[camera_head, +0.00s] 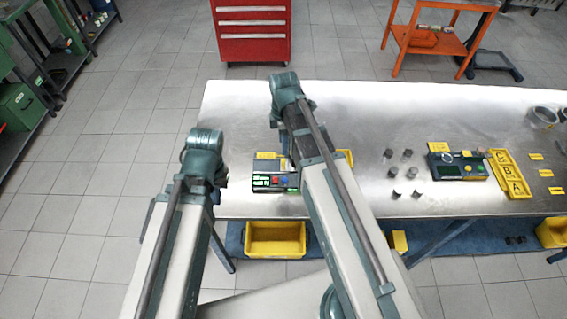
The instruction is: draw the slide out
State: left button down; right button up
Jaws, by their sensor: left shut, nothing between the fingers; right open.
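A small green-and-grey device (275,181) with a red and a blue part on top sits near the front edge of the metal bench. My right arm covers its right side. No slide can be told apart on it at this size. My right gripper (287,148) points down just behind the device; it is open, its fingers largely hidden by my arm. My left gripper (219,182) is left of the device, by the bench's left edge. It is shut and empty, mostly hidden behind its wrist.
On the metal bench (350,110), several small grey cylinders (406,154) stand right of my arms. Beyond are a second green device (460,166) and a yellow lettered tray (508,174). A yellow bin (275,239) sits below the front edge. The bench's back is clear.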

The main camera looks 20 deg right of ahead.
aim_at(284, 160)
notch_tip(284, 160, down, 9)
jog(key=b, duration=0.7)
jog(key=shift+r+b, duration=0.15)
jog(key=shift+b, duration=0.15)
grip_shut()
dwell(0.8)
